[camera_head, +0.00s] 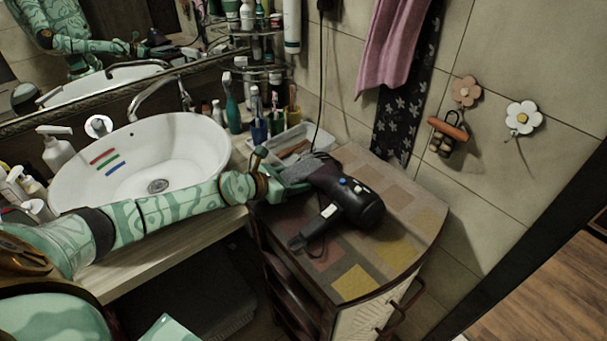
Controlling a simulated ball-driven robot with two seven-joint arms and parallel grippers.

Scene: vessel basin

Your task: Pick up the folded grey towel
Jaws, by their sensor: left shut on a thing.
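A small grey bundle, which looks like the folded grey towel (312,165), is on the cabinet top beside the basin counter, against the left end of the black hair dryer. My left arm reaches across the front of the basin from the left. My left gripper (291,179) is shut on the towel at its left side. The fingers and the dryer hide part of the towel, and I cannot tell whether it is lifted off the surface. My right gripper is not in view.
The black hair dryer (350,197) lies on the patterned cabinet top (405,225), close to my gripper. A tray (293,143) and several bottles stand behind. The white basin (155,150) is at left. The cabinet top's right and front are clear.

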